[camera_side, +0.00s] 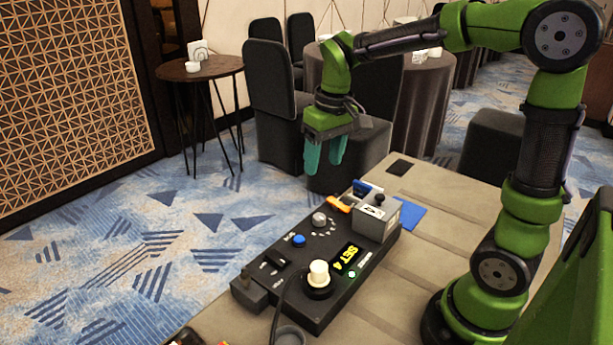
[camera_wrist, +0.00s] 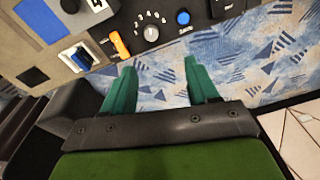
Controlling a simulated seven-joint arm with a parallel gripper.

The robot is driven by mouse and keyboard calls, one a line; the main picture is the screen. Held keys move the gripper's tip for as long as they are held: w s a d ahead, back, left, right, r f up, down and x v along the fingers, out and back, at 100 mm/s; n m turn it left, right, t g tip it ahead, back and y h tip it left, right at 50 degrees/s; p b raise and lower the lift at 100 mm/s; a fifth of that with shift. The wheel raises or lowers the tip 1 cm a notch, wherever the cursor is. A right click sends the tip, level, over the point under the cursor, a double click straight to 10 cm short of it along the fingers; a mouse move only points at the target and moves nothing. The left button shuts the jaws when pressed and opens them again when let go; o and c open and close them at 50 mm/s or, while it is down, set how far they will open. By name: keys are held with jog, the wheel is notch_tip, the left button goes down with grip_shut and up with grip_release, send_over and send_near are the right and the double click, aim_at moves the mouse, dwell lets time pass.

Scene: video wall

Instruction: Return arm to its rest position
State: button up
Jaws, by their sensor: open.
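My gripper (camera_side: 325,155) hangs from my green arm beyond the far edge of the table, with its teal fingers pointing down. The fingers are apart with nothing between them, as the wrist view (camera_wrist: 160,82) also shows. A black control box (camera_side: 318,310) lies on the table, in front of and below my gripper. Its display reads "SET 4" (camera_side: 347,258). It carries a cream knob (camera_side: 318,273), a blue button (camera_side: 298,240) and a grey dial (camera_side: 319,219). The dial (camera_wrist: 151,33) and blue button (camera_wrist: 183,18) also show in the wrist view.
A grey block (camera_side: 376,217) marked 4 stands at the box's far end, near an orange piece (camera_side: 339,204) and a blue patch (camera_side: 411,214). Dark chairs (camera_side: 275,100) and a round side table (camera_side: 200,70) stand beyond. Carpet lies below my gripper.

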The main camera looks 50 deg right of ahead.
jog(key=s+a+r+m+t, duration=0.1)
jog(key=s+a+t, duration=0.2)
jog(key=s, duration=0.3)
jog(key=s+a+r+t+y, duration=0.1)
jog(key=s+a+t, duration=0.1)
jog(key=s, duration=0.4)
jog(key=shift+a+r+m+t+y, duration=0.3)
jog(key=shift+a+r+m+t, duration=0.05)
jog(key=shift+a+m+t, duration=0.05)
